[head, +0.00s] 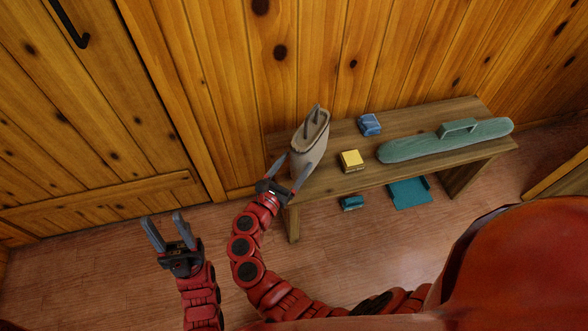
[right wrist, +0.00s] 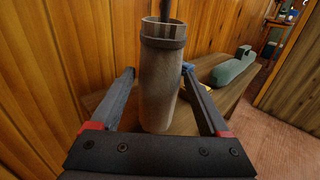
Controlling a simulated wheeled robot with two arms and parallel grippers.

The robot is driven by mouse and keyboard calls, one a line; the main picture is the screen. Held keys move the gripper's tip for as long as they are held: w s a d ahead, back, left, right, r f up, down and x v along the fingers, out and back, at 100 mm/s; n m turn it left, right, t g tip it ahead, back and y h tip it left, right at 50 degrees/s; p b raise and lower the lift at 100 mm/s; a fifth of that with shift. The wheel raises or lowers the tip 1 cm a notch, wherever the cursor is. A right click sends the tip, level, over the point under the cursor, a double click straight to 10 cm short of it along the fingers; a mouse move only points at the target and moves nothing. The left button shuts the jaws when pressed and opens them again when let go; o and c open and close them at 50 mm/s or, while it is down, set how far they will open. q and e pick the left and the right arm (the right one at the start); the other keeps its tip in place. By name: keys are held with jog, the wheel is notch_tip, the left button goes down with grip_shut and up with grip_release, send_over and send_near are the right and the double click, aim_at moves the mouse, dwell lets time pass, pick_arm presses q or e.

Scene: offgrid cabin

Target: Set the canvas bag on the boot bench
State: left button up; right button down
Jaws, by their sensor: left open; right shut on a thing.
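The canvas bag (head: 311,147), beige and upright with dark grey handles on top, is at the left end of the wooden boot bench (head: 333,187). My right gripper (head: 296,165) is shut on the bag from the front, a finger on each side. In the right wrist view the bag (right wrist: 160,88) stands between the two fingers (right wrist: 160,85), with the bench top (right wrist: 219,100) behind it. I cannot tell whether its base touches the bench. My left gripper (head: 162,230) is open and empty, left of the bench, above the floor.
On the bench are a yellow block (head: 350,160), a blue packet (head: 370,124) and a long green case (head: 440,142) with a handle. Below are a teal tray (head: 410,193) and a small teal object (head: 351,203). The wooden wall (head: 340,60) stands close behind.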

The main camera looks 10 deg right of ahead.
jog(key=shift+f, duration=1.4)
grip_release()
